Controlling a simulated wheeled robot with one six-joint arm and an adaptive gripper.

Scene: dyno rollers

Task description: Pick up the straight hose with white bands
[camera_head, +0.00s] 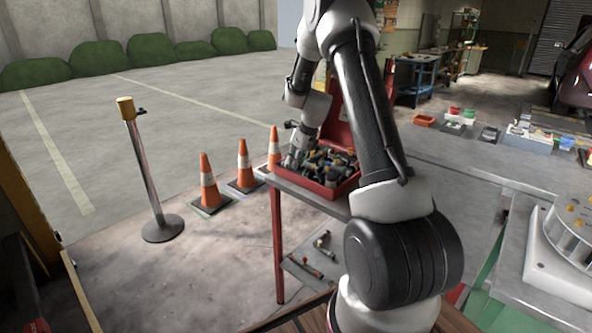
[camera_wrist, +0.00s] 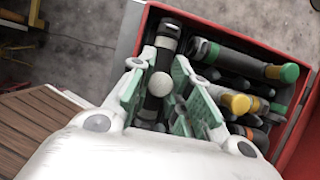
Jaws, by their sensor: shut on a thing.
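My gripper (camera_head: 295,158) reaches into the left part of a red box (camera_head: 317,194) in the head view. In the wrist view, its green-padded fingers (camera_wrist: 158,84) are shut on a straight black hose with white bands (camera_wrist: 166,43). The hose runs lengthwise between the pads, and its far end sticks out beyond them. A round pale knob shows at the middle of the hose. Its near end is partly hidden by my gripper. In the head view the hose cannot be told apart from the other parts.
The red box wall (camera_wrist: 304,133) stands close on the right. Traffic cones (camera_head: 243,163) and a post (camera_head: 142,160) stand left of the table.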

